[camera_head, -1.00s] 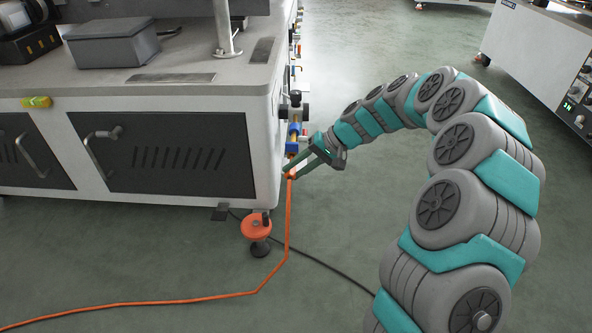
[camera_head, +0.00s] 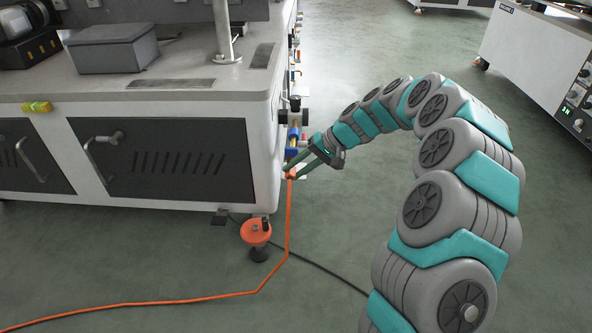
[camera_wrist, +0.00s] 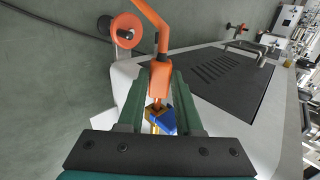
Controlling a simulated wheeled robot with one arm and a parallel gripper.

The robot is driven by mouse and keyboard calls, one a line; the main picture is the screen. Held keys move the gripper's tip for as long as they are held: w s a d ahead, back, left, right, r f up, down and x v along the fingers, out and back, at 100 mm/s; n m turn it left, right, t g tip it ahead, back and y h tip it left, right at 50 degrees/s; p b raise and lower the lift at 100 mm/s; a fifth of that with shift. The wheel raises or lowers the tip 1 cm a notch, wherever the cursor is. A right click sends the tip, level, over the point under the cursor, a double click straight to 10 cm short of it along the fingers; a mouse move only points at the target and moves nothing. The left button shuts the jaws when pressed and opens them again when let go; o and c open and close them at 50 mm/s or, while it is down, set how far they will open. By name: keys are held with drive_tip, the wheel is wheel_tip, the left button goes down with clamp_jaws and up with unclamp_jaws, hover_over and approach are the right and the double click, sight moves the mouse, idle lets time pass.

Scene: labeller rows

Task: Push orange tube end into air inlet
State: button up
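The orange tube (camera_head: 288,225) runs along the floor and rises to my gripper (camera_head: 290,172) at the machine's right corner. In the wrist view its thick orange end (camera_wrist: 160,78) sits between the two green fingers of my gripper (camera_wrist: 155,85), which appear shut on it. A brass fitting (camera_wrist: 156,115) with a blue part (camera_wrist: 167,122) lies just beyond the tube end, probably the air inlet. The blue and brass fitting also shows on the machine's side in the head view (camera_head: 293,135). I cannot tell whether the tube end touches it.
The grey machine (camera_head: 262,130) stands beside my gripper, with an orange levelling foot (camera_head: 256,232) below its corner. A black cable (camera_head: 325,266) lies on the floor. A second machine (camera_head: 535,60) stands at the back right. The floor between them is clear.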

drive_tip(key=o, duration=0.5)
drive_tip(key=shift+c, duration=0.2)
drive_tip(key=shift+r, duration=0.1)
drive_tip(key=v, duration=0.7)
drive_tip(key=shift+d+r+p, duration=0.25)
drive_tip(key=shift+d+p, duration=0.05)
drive_tip(key=shift+p, duration=0.15)
